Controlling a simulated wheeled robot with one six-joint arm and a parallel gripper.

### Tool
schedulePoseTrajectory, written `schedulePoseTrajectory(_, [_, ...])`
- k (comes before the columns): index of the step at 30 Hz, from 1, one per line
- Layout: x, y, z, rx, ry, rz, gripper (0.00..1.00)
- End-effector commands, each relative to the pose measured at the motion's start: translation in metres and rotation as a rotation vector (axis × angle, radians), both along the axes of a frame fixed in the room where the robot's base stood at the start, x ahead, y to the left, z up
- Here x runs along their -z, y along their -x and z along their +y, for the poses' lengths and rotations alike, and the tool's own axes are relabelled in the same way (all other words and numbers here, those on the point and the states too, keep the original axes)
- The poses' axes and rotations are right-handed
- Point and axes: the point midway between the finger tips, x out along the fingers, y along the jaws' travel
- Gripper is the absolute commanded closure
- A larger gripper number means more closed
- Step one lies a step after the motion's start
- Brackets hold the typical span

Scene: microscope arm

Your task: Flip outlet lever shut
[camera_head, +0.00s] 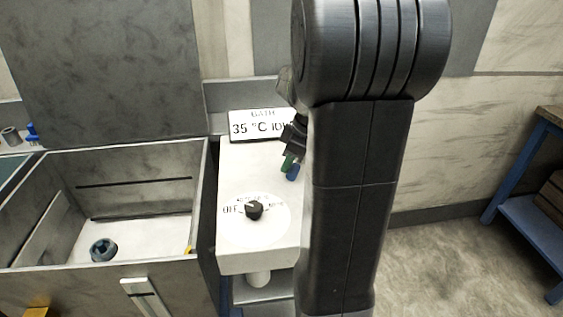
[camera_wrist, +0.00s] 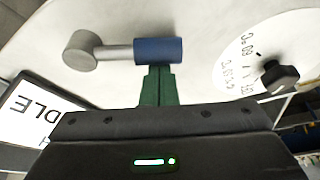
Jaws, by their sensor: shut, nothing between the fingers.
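The lever has a round grey metal hub (camera_wrist: 80,50), a short metal rod (camera_wrist: 115,53) and a blue sleeve (camera_wrist: 158,51) at its end. In the wrist view it lies sideways across the picture, with the hub to the left. My gripper (camera_wrist: 157,88) is shut and empty, its green fingertips right at the near side of the blue sleeve; I cannot tell whether they touch it. In the head view my gripper (camera_head: 288,160) is partly hidden behind my arm. A bit of the blue sleeve (camera_head: 293,173) shows beside the fingertips, and the hub is hidden.
A display (camera_head: 258,125) reading "BATH 35 °C" stands behind the white housing (camera_head: 235,175). A black knob (camera_head: 254,210) on a round dial sits toward the front. An open basin (camera_head: 150,160) with a dark ring-shaped part (camera_head: 103,249) is at left. Floor is free at right.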

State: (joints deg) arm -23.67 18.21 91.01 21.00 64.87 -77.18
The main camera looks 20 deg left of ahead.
Motion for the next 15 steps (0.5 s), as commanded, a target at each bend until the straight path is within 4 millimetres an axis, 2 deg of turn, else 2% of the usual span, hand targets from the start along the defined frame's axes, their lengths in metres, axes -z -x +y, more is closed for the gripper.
schedulePoseTrajectory(9, [0.001, 0.000, -0.021, -0.257, 0.001, 0.000, 1.00])
schedulePoseTrajectory(15, [0.000, 0.000, -0.030, -0.325, 0.001, 0.000, 1.00])
